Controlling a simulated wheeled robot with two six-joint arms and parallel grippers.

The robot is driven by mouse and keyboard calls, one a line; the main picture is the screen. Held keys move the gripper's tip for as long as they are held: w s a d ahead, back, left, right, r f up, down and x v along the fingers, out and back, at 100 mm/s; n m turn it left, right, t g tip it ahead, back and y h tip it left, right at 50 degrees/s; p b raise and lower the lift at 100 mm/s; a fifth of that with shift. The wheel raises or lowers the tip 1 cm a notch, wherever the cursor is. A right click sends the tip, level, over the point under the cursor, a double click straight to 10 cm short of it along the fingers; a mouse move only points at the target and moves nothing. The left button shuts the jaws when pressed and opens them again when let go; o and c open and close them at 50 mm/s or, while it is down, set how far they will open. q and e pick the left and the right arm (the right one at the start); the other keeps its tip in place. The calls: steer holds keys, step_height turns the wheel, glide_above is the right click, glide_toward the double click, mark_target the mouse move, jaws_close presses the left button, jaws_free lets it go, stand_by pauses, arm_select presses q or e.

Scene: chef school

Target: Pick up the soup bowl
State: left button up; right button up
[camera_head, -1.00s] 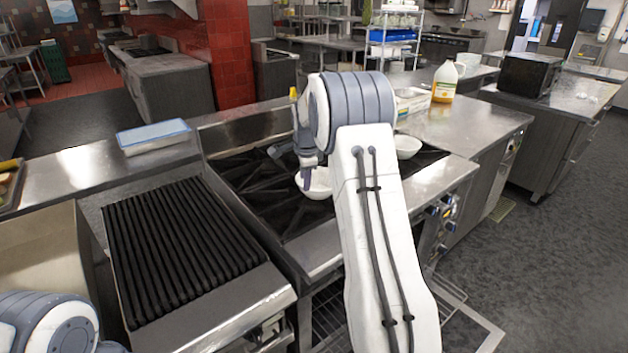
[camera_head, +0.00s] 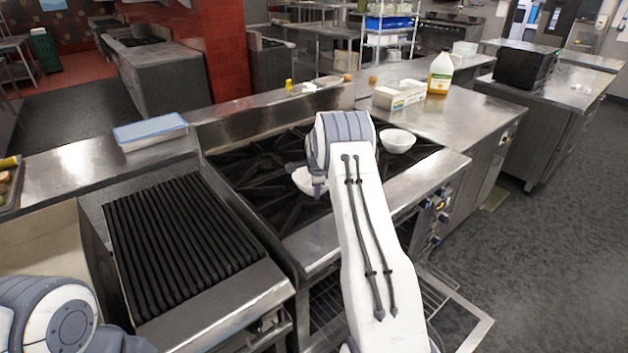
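A white bowl (camera_head: 303,182) sits on the black stove grates, partly hidden behind my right gripper. A second white bowl (camera_head: 398,142) stands at the right part of the stove top, to the right of my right arm. I cannot tell which of the two is the soup bowl. My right gripper (camera_head: 317,186) is at the near bowl's rim, pointing down and overlapping it in the picture. Its fingers are small and mostly hidden, so I cannot tell whether they are open or touch the bowl. My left arm shows at the lower left corner; its gripper is out of view.
A ribbed grill (camera_head: 186,245) lies left of the stove (camera_head: 262,165). A blue-topped tray (camera_head: 150,132) rests on the back ledge. A white box (camera_head: 399,95) and a yellow jug (camera_head: 440,74) stand on the counter behind the right bowl. The counter in front of them is clear.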

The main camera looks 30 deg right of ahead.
steer(key=shift+f, duration=0.15)
jaws_close()
steer(key=shift+w, duration=0.1)
stand_by(1.3)
